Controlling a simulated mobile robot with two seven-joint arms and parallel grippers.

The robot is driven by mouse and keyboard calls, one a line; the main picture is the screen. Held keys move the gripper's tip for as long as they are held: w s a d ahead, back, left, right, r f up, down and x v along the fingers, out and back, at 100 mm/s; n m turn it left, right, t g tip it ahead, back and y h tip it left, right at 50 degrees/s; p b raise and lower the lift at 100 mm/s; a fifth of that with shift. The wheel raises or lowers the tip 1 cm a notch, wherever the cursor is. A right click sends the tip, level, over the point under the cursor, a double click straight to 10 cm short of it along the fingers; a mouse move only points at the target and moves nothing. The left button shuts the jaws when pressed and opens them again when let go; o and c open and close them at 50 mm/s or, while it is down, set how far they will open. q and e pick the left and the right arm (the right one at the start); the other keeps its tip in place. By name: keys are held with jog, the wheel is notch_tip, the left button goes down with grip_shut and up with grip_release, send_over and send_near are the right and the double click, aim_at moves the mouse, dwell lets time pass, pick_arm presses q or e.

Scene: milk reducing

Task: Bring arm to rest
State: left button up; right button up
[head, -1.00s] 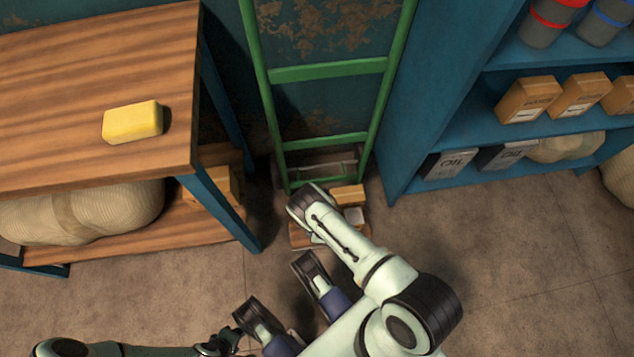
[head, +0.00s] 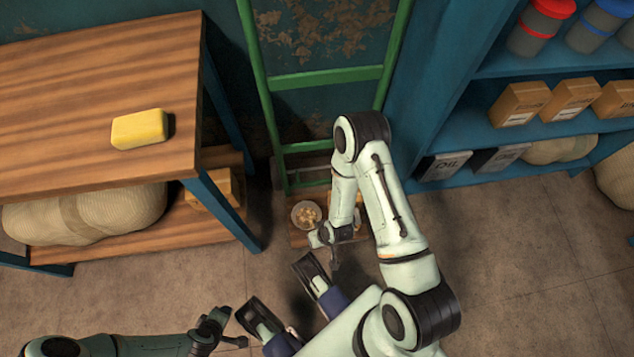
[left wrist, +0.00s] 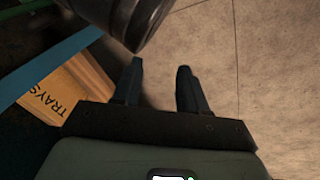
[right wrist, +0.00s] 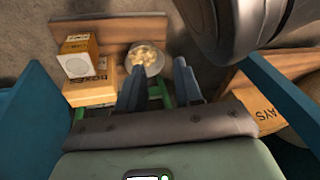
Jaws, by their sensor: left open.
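My right arm is bent, with its elbow (head: 360,130) in front of the green ladder and its forearm hanging down. The right gripper (head: 328,244) is beside a bowl of pale pieces (head: 306,214) on a low wooden board in the head view. In the right wrist view its fingers (right wrist: 158,72) are apart with nothing held, and the bowl (right wrist: 146,58) shows beyond them. My left gripper (head: 236,341) is low at the bottom of the head view. In the left wrist view its fingers (left wrist: 160,78) are open and empty above the floor.
A wooden table (head: 60,90) with a yellow block (head: 140,129) stands at left. A TRAYS box (left wrist: 62,95) is on its lower shelf. A blue shelf (head: 440,120) with boxes is at right. A green ladder (head: 325,78) leans between. Floor at right front is clear.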

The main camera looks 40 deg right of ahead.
jog(key=r, duration=0.1)
jog(key=s+a+r+m, duration=0.1)
jog(key=r, duration=0.1)
jog(key=shift+a+m+y, duration=0.2)
jog(key=shift+m+y, duration=0.1)
